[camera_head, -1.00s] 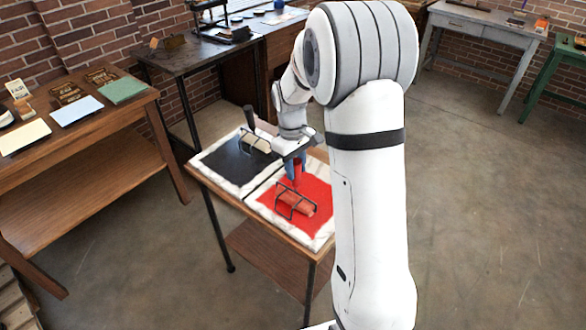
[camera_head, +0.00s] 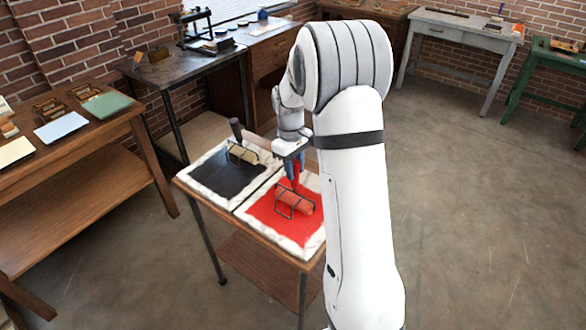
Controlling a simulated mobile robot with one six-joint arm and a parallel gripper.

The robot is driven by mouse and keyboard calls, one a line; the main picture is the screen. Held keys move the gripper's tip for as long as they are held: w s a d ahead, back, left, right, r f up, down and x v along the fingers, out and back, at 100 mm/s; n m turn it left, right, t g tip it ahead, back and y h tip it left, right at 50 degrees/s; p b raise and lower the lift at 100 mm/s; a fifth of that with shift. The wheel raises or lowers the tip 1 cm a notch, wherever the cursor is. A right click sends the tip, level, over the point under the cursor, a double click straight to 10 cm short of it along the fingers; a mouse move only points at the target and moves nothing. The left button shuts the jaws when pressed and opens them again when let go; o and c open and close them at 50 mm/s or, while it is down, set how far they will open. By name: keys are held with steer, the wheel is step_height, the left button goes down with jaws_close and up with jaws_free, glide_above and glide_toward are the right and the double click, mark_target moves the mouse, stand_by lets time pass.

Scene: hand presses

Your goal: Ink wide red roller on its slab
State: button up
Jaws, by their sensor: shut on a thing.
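The wide red roller (camera_head: 296,201) has a red cylinder in a dark wire frame and a red handle. It is over the red-inked slab (camera_head: 275,226), a white marble slab with a red ink patch. I cannot tell whether the cylinder touches the ink. My gripper (camera_head: 294,168) is shut on the roller's upright red handle, above the frame. My arm hides the right side of the slab.
A second slab (camera_head: 204,166) with black ink lies directly to the left on the same small table. A pale roller (camera_head: 243,153) with a dark handle rests at its far edge. A wooden bench (camera_head: 100,150) with coloured paper stacks stands at left. A dark table (camera_head: 170,70) stands behind.

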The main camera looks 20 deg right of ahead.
steer(key=shift+w+d+p, duration=0.65)
steer(key=shift+w+d, duration=1.15)
steer(key=shift+d, duration=0.7)
steer(key=s+a+b, duration=0.3)
steer(key=s+a, duration=0.6)
steer(key=a, duration=0.3)
steer(key=shift+a, duration=0.15)
steer(key=shift+w, duration=0.1)
steer(key=shift+r+p, duration=1.7)
steer(key=shift+r, duration=0.75)
